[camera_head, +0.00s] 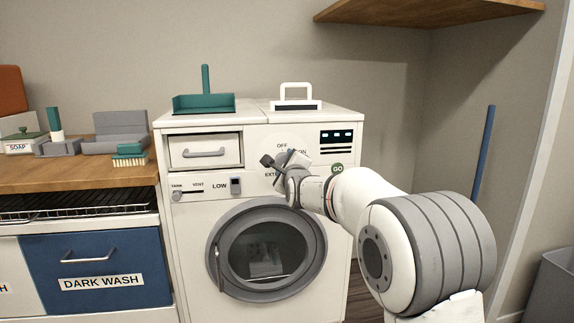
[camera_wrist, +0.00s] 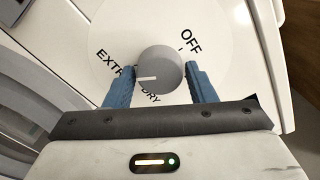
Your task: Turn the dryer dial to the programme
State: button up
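The grey round dial (camera_wrist: 164,66) sits on a white disc on the dryer's front panel. Its white pointer line points to the lower left, toward the partly covered words EXTRA DRY (camera_wrist: 112,62). OFF (camera_wrist: 191,41) is printed at its upper right. In the head view my gripper (camera_head: 281,167) is at the dial area of the white dryer (camera_head: 190,250) and hides most of the dial.
A round door (camera_head: 231,285) is below the panel, and a small drawer (camera_head: 204,150) is to the left. A wooden shelf (camera_head: 425,11) is above right. A blue pole (camera_head: 484,150) leans at the right.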

jog(key=shift+o, duration=1.3)
jog(key=shift+s, duration=0.1)
jog(key=p+v, duration=0.1)
jog(key=v, duration=0.6)
jog(key=shift+s, duration=0.35)
jog(key=shift+d, duration=0.1)
